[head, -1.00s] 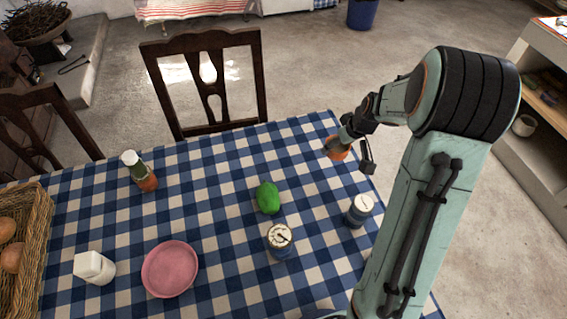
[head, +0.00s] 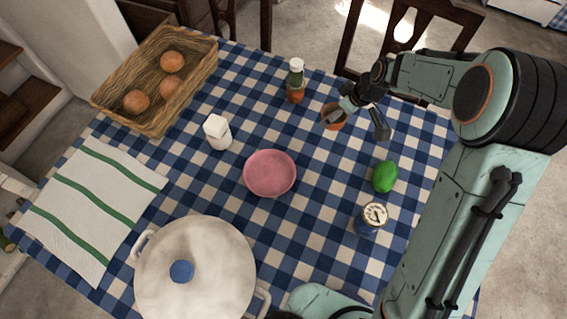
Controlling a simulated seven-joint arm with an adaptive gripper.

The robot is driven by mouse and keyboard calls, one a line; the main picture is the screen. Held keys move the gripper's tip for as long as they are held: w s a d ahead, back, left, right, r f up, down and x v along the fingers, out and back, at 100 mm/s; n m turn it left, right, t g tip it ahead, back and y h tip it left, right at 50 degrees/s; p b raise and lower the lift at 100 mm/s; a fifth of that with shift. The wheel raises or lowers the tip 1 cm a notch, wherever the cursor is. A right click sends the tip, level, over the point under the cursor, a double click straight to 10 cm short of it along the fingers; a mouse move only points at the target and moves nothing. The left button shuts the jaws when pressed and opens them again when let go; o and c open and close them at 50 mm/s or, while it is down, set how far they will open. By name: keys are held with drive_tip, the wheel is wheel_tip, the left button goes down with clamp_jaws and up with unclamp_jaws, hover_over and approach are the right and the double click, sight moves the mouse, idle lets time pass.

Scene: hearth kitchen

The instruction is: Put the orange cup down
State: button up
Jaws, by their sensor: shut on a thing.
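The orange cup (head: 333,122) is at the far side of the checked table (head: 290,225), right of the glass jar with a white lid. My gripper (head: 344,108) is at the cup's rim, coming from the right, and is shut on it. The cup's mouth faces up towards the camera. Part of its right side is hidden by the gripper. I cannot tell whether its base touches the cloth or hangs just above it.
The white-lidded jar (head: 296,82) stands left of the cup. A basket (head: 190,85), towel (head: 95,205) and pot (head: 195,270) fill the left.

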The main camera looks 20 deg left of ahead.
drive_tip(key=s+a+n+g, duration=0.1)
drive_tip(key=s+a+n, duration=0.1)
drive_tip(key=s+a, duration=0.4)
drive_tip(key=s+a+n+g, duration=0.15)
drive_tip(key=s+a, duration=0.25)
drive_tip(key=a, duration=0.4)
drive_tip(key=n, duration=0.5)
hover_over(205, 184)
drive_tip(key=w+d, duration=0.1)
drive_tip(key=d, duration=0.1)
drive_tip(key=f, duration=0.2)
drive_tip(key=shift+g, duration=0.35)
drive_tip(key=f, duration=0.9)
drive_tip(key=shift+s+a, duration=0.2)
drive_tip(key=shift+a, duration=0.1)
drive_tip(key=shift+f, duration=0.35)
drive_tip(key=o, duration=1.1)
drive_tip(key=shift+f, duration=0.15)
drive_tip(key=shift+o, duration=0.2)
